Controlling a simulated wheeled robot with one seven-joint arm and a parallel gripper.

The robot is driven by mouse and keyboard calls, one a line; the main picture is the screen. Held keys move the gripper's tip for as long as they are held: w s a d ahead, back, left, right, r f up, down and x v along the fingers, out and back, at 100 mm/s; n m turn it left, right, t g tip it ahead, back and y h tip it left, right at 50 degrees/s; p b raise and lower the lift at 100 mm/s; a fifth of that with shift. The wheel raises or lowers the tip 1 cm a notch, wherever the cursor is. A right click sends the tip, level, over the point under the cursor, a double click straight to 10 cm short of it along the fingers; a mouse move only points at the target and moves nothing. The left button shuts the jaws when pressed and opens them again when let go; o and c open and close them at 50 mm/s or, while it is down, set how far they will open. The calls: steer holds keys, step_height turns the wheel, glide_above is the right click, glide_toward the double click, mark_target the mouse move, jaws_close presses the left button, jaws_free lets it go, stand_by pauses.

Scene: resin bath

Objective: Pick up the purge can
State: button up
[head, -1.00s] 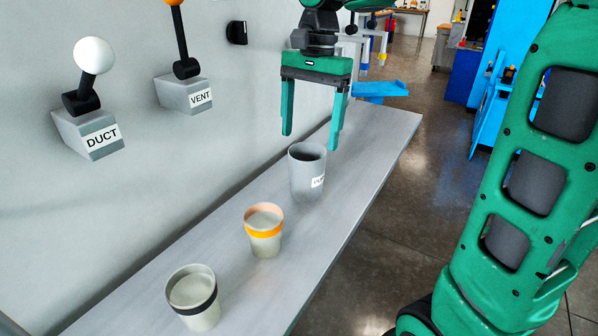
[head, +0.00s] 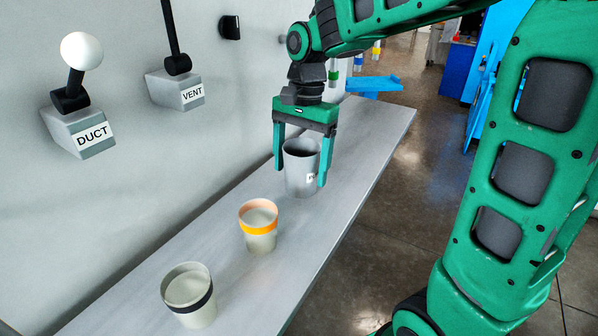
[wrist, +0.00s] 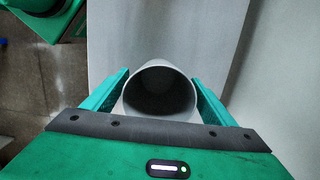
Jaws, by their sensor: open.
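My gripper (head: 299,178) is open, pointing down, with one finger on each side of this cup. In the wrist view the cup's round mouth (wrist: 159,92) lies between the two green fingers, and its inside is dark. I cannot tell whether the fingers touch its sides.
An orange-banded cup (head: 259,228) and a black-banded cup (head: 189,296) stand nearer on the shelf (head: 240,292). The DUCT lever (head: 80,125) and VENT lever (head: 178,88) are on the wall to the left. The shelf's right edge drops to open floor.

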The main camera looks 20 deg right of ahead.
steer(key=c, duration=1.2)
steer(key=shift+r, duration=0.1)
